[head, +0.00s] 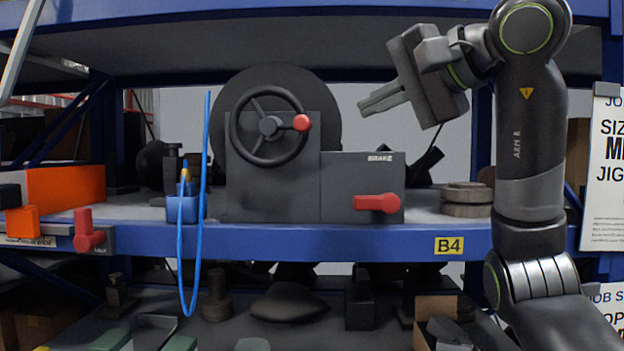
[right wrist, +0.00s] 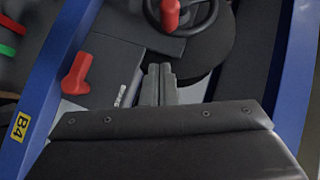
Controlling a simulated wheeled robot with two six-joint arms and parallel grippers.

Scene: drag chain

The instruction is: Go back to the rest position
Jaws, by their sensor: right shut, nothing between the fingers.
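My right gripper (head: 382,100) is raised in front of the shelf, at the upper right of the grey machine box (head: 362,178), pointing left. Its fingers are together with nothing between them. In the right wrist view the closed fingers (right wrist: 158,84) show against the dark machine, apart from the red lever and the handwheel. My right arm (head: 530,130) comes up from the lower right in the head view. My left gripper is not in view.
The machine has a handwheel (head: 268,126) with a red knob and a red lever (head: 376,203). A blue shelf beam (head: 330,240) labelled B4 runs across. A blue cable (head: 182,260) hangs over it. An orange block (head: 65,186) sits left, stacked metal discs (head: 466,200) right.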

